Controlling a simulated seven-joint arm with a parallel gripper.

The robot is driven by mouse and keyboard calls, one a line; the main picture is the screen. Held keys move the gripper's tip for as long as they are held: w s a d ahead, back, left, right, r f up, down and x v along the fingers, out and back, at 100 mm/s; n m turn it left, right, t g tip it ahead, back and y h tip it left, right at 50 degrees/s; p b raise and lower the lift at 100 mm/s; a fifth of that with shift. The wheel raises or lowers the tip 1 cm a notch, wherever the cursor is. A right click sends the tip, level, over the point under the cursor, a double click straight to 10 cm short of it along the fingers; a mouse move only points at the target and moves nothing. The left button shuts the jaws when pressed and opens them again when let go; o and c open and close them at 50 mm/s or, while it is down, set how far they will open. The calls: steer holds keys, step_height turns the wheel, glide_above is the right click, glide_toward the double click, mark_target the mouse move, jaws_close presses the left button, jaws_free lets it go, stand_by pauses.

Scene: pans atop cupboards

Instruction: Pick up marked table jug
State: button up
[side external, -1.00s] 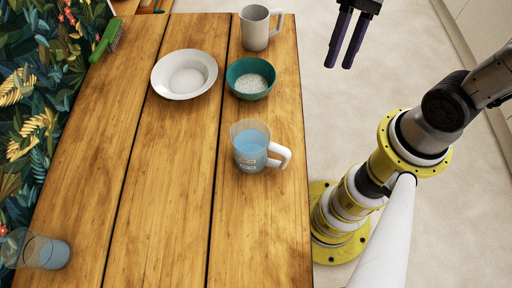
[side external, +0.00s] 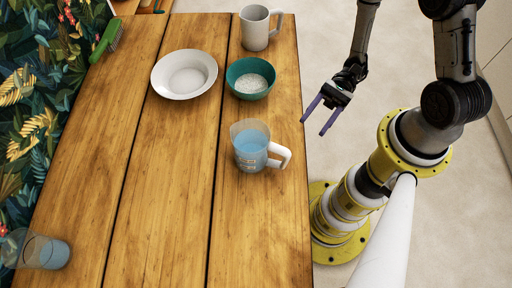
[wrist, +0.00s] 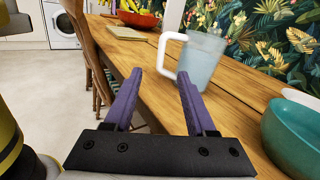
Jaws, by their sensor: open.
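The jug (side external: 251,146) is clear with blue contents, small markings and a white handle. It stands upright on the wooden table (side external: 165,190) near the right edge, with its handle (side external: 281,155) toward my arm. My gripper (side external: 316,122) is open and empty, just off the table's right edge, up and to the right of the jug. In the wrist view my two purple fingers (wrist: 160,82) are spread, and the jug (wrist: 203,60) is ahead, slightly right of centre, with its handle on its left side. The fingers are apart from the jug.
A green bowl (side external: 235,82) with pale contents stands close behind the jug. A white mug (side external: 256,45) and a white plate (side external: 168,84) are farther back. Another clear blue vessel (side external: 48,252) is at the front left. The table in front of the jug is bare.

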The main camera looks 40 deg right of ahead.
mark_target(286, 159)
steer(key=a, duration=0.4)
steer(key=s+a, duration=0.1)
steer(key=a, duration=0.4)
steer(key=s+a, duration=0.1)
steer(key=a, duration=0.3)
steer(key=shift+a+r, duration=0.1)
steer(key=shift+a, duration=0.05)
jaws_close()
stand_by(1.3)
